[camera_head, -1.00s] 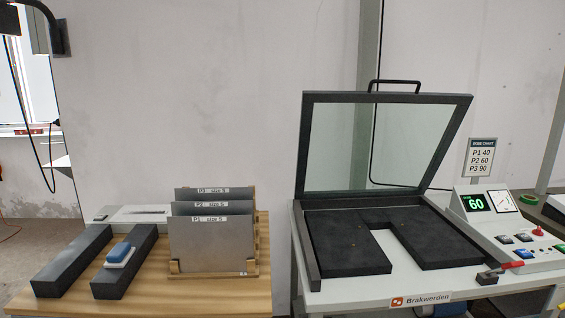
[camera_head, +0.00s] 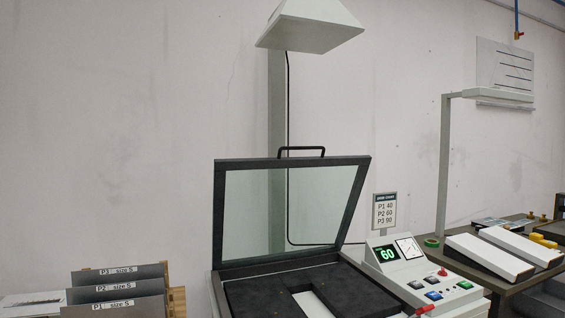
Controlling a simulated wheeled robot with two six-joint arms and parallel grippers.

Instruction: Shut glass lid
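The glass lid (camera_head: 288,212) stands raised, tilted back on its hinge at the rear of the plate processor. It has a dark frame and a black handle (camera_head: 301,150) on its top edge. Below it is the black bed (camera_head: 258,296) of the processor, partly cut off by the bottom of the picture. Neither of my grippers shows in the head view.
A control panel (camera_head: 424,284) with a green display reading 60 sits right of the bed. Plates in a rack (camera_head: 118,290) stand at lower left. A lamp hood (camera_head: 310,26) hangs above the lid. A side table (camera_head: 508,284) with white slanted boxes is at right.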

